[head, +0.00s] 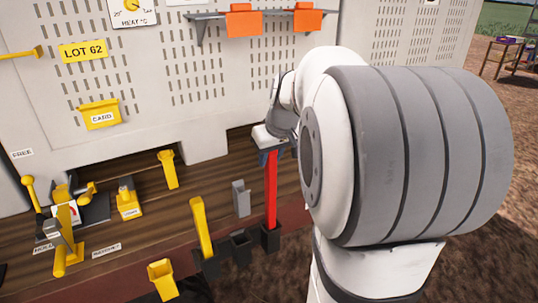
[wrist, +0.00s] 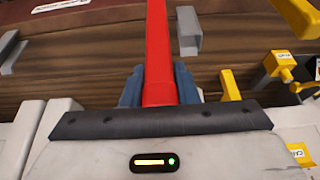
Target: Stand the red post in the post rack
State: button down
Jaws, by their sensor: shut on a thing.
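The red post (head: 271,190) stands upright at the front edge of the wooden bench. Its lower end meets the right-hand dark socket of the post rack (head: 270,238), and its tip is hidden there; I cannot tell how deep it sits. My gripper (head: 268,152) is shut on the upper part of the post. In the wrist view the red post (wrist: 159,50) runs between the blue-grey fingers of my gripper (wrist: 160,88). A yellow post (head: 202,228) stands in the rack's left socket, and the middle socket (head: 240,245) looks empty.
A grey bracket (head: 241,198) stands on the bench behind the rack. Yellow levers and holders (head: 65,235) fill the bench's left side. The pale panel wall (head: 160,80) with orange bins (head: 243,20) rises behind.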

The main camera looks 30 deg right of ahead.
aim_at(270, 183)
jog(key=shift+f+b, duration=3.7)
jog(key=shift+f, duration=0.7)
jog(key=c, duration=1.1)
grip_release()
jog(key=shift+o, duration=0.2)
jog(key=v, duration=0.7)
jog(key=shift+s+r+b, duration=0.2)
jog(key=shift+r+b, duration=0.1)
jog(key=shift+r, duration=0.1)
jog(key=s+a+f+g, duration=0.1)
jog(key=s+a+f, duration=1.2)
jog(key=s, duration=0.3)
jog(key=shift+s+a+f+g, duration=0.15)
jog(key=shift+s+a+g, duration=0.15)
jog(key=shift+a, duration=0.55)
